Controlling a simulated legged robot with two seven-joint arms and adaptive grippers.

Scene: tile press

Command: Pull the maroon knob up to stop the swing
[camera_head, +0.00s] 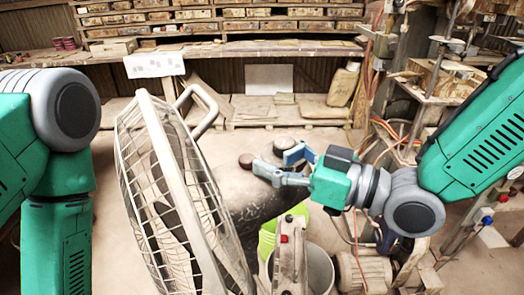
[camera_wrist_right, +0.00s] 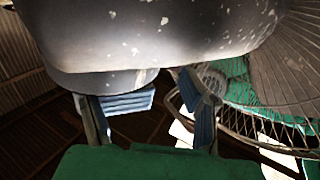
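The fan's wire cage (camera_head: 172,190) fills the middle left of the head view, and its pale rim is seen from the side. I cannot tell for sure which is the maroon knob. The right gripper's blue-padded fingers are apart, close to these pieces. In the wrist view the right gripper (camera_wrist_right: 165,110) has spread fingers below a large grey flaked housing (camera_wrist_right: 150,35); no knob shows there. My left gripper is out of view.
A grey bin (camera_head: 319,268) and a yellow-green item (camera_head: 266,243) stand below the right gripper. A stand with a red button (camera_head: 284,239) is in front. Shelves with tile boxes (camera_head: 220,27) line the back. Machinery crowds the right.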

